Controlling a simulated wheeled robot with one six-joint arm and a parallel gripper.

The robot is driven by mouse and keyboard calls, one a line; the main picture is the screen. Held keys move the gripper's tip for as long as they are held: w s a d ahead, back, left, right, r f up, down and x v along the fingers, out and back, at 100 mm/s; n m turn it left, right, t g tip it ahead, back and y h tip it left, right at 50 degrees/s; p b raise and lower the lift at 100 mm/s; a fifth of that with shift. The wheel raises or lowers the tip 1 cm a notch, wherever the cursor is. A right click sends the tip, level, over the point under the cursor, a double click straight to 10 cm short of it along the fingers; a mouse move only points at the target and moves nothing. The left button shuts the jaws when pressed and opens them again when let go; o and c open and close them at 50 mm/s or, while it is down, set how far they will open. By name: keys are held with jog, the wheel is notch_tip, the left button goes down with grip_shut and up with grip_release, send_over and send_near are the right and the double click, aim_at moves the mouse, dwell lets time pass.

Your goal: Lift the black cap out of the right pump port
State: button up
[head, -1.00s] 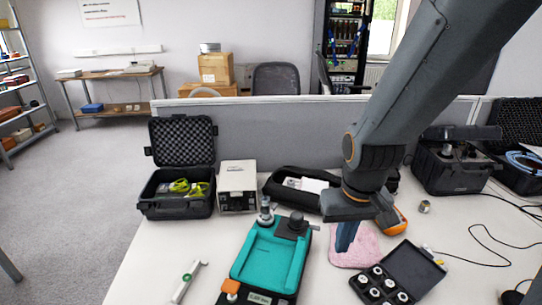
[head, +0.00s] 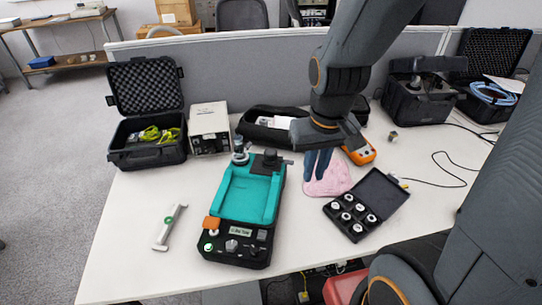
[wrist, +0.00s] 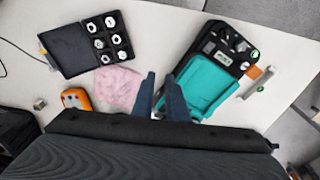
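The black cap (head: 270,160) sits upright at the far right end of the teal-and-black pump unit (head: 248,197), beside a grey metal fitting (head: 240,155) on the left port. My gripper (head: 317,180) is to the right of the cap, above the pink cloth's left part, pointing down and clear of the cap. In the wrist view, my two blue fingers (wrist: 160,75) stand apart with nothing between them. The teal unit (wrist: 207,87) is right of them there; its capped end is hidden behind my gripper.
The pink cloth (head: 332,182) lies beside an open black case of white-topped adapters (head: 352,226). An orange meter (head: 362,155) and black pouch (head: 262,122) lie behind. A white box (head: 209,128) stands back left. The table's left front is mostly clear except for a level-like tool (head: 168,228).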

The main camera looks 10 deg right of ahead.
jog(key=o, duration=1)
jog(key=w+n, duration=0.1)
jog(key=w, duration=0.1)
jog(key=w+a+n+b, duration=0.1)
jog(key=w, duration=0.1)
jog(key=w+f+n+b, duration=0.1)
jog(key=w, duration=0.1)
jog(key=shift+w+a+n, duration=0.25)
jog(key=shift+w+n, duration=0.15)
jog(key=shift+c, duration=0.2)
jog(key=n+g+b, duration=0.1)
jog(key=n+b, duration=0.3)
jog(key=n, duration=0.6)
send_over(270, 151)
jog(key=s, duration=0.1)
notch_tip(270, 151, down, 2)
jog(key=shift+f, duration=0.2)
notch_tip(270, 151, down, 2)
jog(key=shift+f+p, duration=0.15)
jog(key=shift+p, duration=0.15)
jog(key=shift+w+f+p, duration=0.2)
jog(key=shift+f+p, duration=0.2)
jog(key=shift+f, duration=0.95)
jog(key=shift+w+f+p, duration=0.2)
jog(key=shift+f+p, duration=0.2)
jog(key=shift+f, duration=0.9)
